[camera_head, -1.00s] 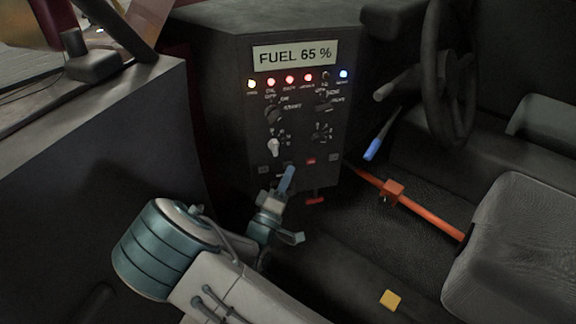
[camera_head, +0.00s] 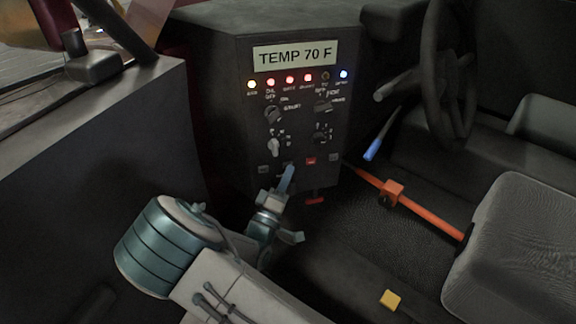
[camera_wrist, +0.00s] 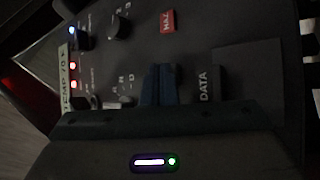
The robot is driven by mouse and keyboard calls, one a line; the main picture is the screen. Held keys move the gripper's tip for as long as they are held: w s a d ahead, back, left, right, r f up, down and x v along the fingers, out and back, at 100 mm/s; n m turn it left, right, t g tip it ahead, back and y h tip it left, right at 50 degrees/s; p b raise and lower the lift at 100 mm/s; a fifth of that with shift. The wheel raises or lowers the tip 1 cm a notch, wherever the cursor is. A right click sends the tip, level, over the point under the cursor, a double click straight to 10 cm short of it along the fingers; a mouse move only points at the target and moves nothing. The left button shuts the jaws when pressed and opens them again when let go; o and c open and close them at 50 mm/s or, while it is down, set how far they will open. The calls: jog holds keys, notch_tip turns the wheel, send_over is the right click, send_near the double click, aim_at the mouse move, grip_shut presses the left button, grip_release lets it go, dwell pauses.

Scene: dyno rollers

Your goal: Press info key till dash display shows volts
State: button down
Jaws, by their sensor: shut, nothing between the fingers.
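The dash display (camera_head: 295,56) reads "TEMP 70 F" at the top of the black panel (camera_head: 240,110). My gripper (camera_head: 289,168) is shut and empty, its tips at the panel's lower row of keys. In the wrist view my gripper (camera_wrist: 158,85) points at the panel beside a dark key marked DATA (camera_wrist: 206,85). I see no key marked info. The tips hide part of the panel, and I cannot tell whether they touch a key.
A red key marked HAZ (camera_wrist: 168,20) also shows in the head view (camera_head: 311,161). Knobs (camera_head: 273,115) and lit lamps (camera_head: 289,79) sit above. An orange bar (camera_head: 430,215), blue-tipped lever (camera_head: 372,149), steering wheel (camera_head: 450,70) and seat (camera_head: 520,240) stand to the right.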

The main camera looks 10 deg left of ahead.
jog(key=shift+s+d, duration=0.2)
jog(key=shift+s, duration=0.35)
jog(key=shift+s+d, duration=0.3)
jog(key=shift+s, duration=0.45)
jog(key=shift+s+d, duration=0.35)
jog(key=shift+s, duration=0.45)
jog(key=shift+s+d, duration=0.3)
jog(key=shift+s, duration=0.45)
jog(key=shift+p, duration=0.3)
